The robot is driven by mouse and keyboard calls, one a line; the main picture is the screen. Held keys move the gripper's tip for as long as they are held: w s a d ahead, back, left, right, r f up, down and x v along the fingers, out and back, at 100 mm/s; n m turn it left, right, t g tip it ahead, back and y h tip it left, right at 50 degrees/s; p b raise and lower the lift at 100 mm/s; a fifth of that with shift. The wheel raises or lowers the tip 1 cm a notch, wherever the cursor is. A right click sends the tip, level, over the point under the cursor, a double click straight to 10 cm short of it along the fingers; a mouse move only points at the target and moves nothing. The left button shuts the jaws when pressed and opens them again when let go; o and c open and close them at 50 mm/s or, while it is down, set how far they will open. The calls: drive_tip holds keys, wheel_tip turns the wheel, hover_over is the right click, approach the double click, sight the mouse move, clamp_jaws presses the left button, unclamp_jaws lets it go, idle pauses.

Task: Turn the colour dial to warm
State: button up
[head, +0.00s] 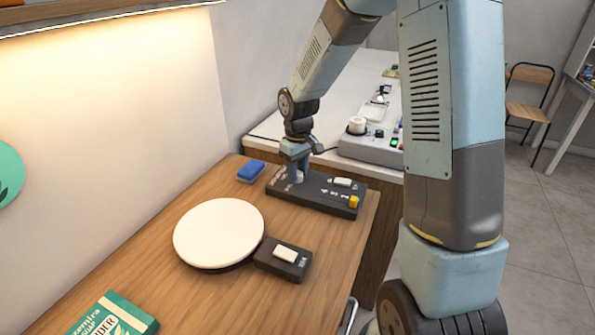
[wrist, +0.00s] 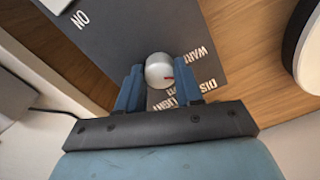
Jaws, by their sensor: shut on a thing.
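The colour dial (wrist: 159,70) is a round silver-grey knob on a dark control panel (head: 318,196). In the wrist view it sits between the two blue fingers of my gripper (wrist: 160,88), which is shut on it. A red mark on the knob's rim points to the lower right. The partly cut-off WARM label (wrist: 198,54) lies to the knob's upper right, and other labels (wrist: 190,90) lie lower right, partly behind a finger. In the head view my gripper (head: 296,170) reaches down onto the panel's left part and largely hides the dial.
The panel also has a white switch (head: 343,182) and a yellow button (head: 354,202). A blue sponge (head: 250,171), a white round disc (head: 219,232), a small dark switch box (head: 283,260) and a green soap powder box (head: 114,316) stand on the wooden counter (head: 165,275).

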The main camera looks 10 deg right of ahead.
sight(298, 172)
idle(0.4)
drive_tip(key=o, duration=1)
drive_tip(key=shift+o, duration=0.2)
wheel_tip(298, 172, up, 14)
drive_tip(key=shift+f, duration=0.15)
drive_tip(key=shift+w, duration=0.1)
drive_tip(key=s+d+r+m+t, duration=0.2)
drive_tip(key=s+d+r, duration=0.1)
drive_tip(key=s, duration=0.5)
drive_tip(key=s+d+r+m+t, duration=0.2)
drive_tip(key=s+d+r, duration=0.2)
drive_tip(key=s, duration=0.5)
drive_tip(key=s+d+r+m+t, duration=0.1)
drive_tip(key=s+d+r+m, duration=0.2)
drive_tip(key=s, duration=0.6)
drive_tip(key=shift+d+r+t, duration=0.4)
drive_tip(key=shift+d+r, duration=0.15)
drive_tip(key=shift+d, duration=0.15)
